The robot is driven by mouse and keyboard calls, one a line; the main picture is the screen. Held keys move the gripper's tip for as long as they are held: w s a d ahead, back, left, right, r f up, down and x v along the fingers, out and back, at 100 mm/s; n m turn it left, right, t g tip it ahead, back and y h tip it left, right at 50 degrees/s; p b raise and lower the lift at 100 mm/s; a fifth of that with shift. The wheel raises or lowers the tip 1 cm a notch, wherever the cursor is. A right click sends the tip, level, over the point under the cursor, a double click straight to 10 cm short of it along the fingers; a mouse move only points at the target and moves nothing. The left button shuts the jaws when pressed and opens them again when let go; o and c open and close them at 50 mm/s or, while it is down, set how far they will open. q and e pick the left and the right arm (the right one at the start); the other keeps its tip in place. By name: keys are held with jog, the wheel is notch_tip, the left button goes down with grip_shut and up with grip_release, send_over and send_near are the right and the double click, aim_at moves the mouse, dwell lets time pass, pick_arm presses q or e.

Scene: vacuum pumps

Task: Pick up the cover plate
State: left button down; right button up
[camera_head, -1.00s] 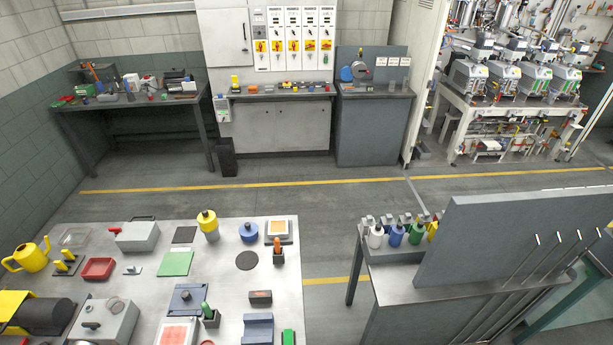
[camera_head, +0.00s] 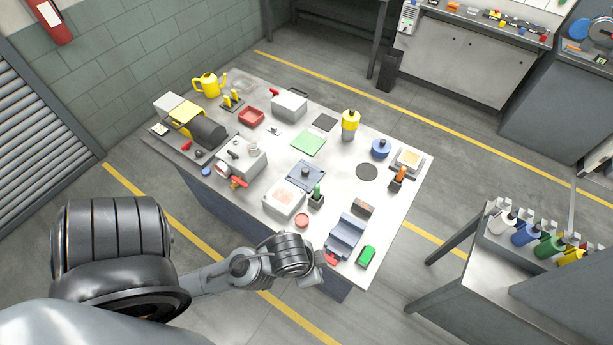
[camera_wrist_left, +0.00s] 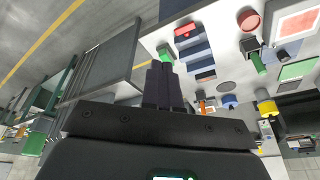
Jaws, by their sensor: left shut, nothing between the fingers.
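A flat blue-grey plate with a dark round knob (camera_head: 305,174), which looks like the cover plate, lies near the middle of the workbench (camera_head: 400,212) in the head view. It also shows in the left wrist view (camera_wrist_left: 289,50), at the right and partly hidden by a small holder. My right gripper is not in view.
Around the plate stand a white box with a pink top (camera_head: 284,198), a holder with a green handle (camera_head: 316,197), a grey valve box (camera_head: 243,158) and a green pad (camera_head: 308,142). A blue block (camera_head: 345,236) lies near my wrist. A bottle rack (camera_head: 530,238) stands at right.

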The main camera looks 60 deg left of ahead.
pick_arm(q)
jog(key=c, duration=1.8)
grip_release()
jog(key=o, duration=1.1)
